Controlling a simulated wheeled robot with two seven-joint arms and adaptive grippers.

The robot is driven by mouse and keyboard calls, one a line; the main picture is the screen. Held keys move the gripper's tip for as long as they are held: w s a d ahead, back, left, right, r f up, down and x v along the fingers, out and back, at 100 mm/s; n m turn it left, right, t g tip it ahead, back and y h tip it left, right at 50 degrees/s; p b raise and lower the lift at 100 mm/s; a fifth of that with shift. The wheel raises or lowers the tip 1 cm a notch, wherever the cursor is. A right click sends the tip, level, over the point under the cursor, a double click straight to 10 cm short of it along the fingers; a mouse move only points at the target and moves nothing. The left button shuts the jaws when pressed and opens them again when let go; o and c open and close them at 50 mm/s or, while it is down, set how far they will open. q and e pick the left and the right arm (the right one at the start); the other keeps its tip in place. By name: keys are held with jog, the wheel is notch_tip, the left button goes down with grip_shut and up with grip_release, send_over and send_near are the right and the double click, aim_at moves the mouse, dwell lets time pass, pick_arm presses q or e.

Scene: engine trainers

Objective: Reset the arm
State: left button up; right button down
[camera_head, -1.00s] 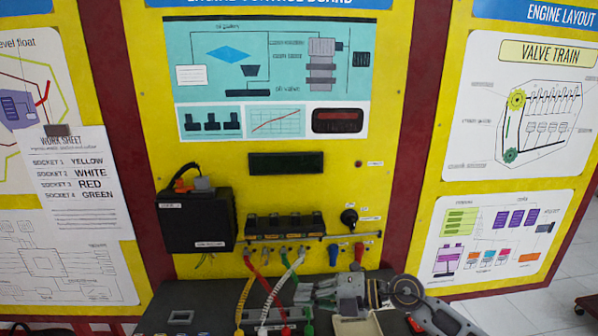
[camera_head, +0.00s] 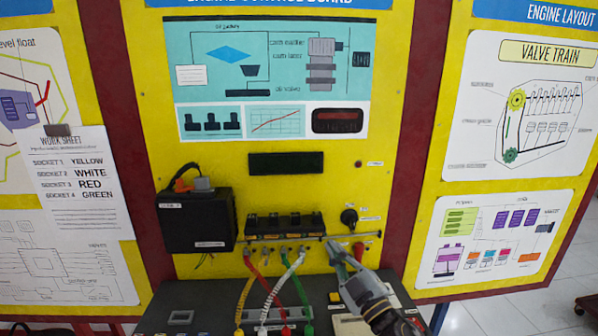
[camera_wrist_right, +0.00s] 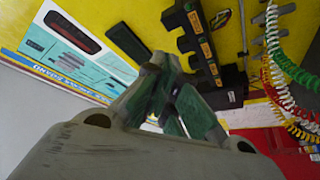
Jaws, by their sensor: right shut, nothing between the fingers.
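My right gripper (camera_head: 336,252) is in front of the engine control board (camera_head: 300,180), low on its right side. Its fingers are shut and empty, pointing up and left toward the row of sockets. In the right wrist view the closed fingers (camera_wrist_right: 165,88) stand in front of the yellow board, with nothing between them. I cannot tell whether the fingertips touch the board. The arm comes in from the lower right. My left gripper is not in view.
Coiled yellow (camera_head: 246,292), red (camera_head: 262,283), white (camera_head: 284,285) and green (camera_head: 300,290) cables hang from the sockets to the dark console (camera_head: 180,300). A black box (camera_head: 197,220) is at the left. A red plug (camera_head: 359,250) and a black knob (camera_head: 349,217) are near my gripper.

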jog(key=s+d+f+m+g+h, duration=0.2)
jog(key=d+f+m+g+h, duration=0.1)
jog(key=d+f+m+h, duration=0.4)
jog(key=s+d+f+m+g+h, duration=0.25)
jog(key=d+f+m+h, duration=0.2)
jog(key=f, duration=0.45)
jog(key=s+d+f+m+g+y, duration=0.1)
jog(key=s+f+g, duration=0.5)
jog(key=s, duration=0.4)
jog(key=s+d+f+g+y, duration=0.1)
jog(key=s+f+g, duration=0.3)
jog(key=s+f, duration=0.5)
jog(key=s+f+g, duration=0.1)
jog(key=s+f, duration=0.1)
jog(key=f, duration=1.4)
jog(key=s+f+g, duration=0.1)
jog(key=s+f, duration=0.1)
jog(key=f, duration=1.4)
jog(key=s+d+f, duration=0.2)
jog(key=s+f, duration=0.7)
jog(key=s, duration=0.2)
jog(key=s+d+f, duration=0.1)
jog(key=s+f, duration=0.9)
jog(key=s, duration=0.1)
jog(key=shift+s+d+f+g, duration=0.15)
jog(key=shift+s+d+g, duration=0.15)
jog(key=shift+d+g, duration=0.05)
jog(key=shift+s, duration=0.1)
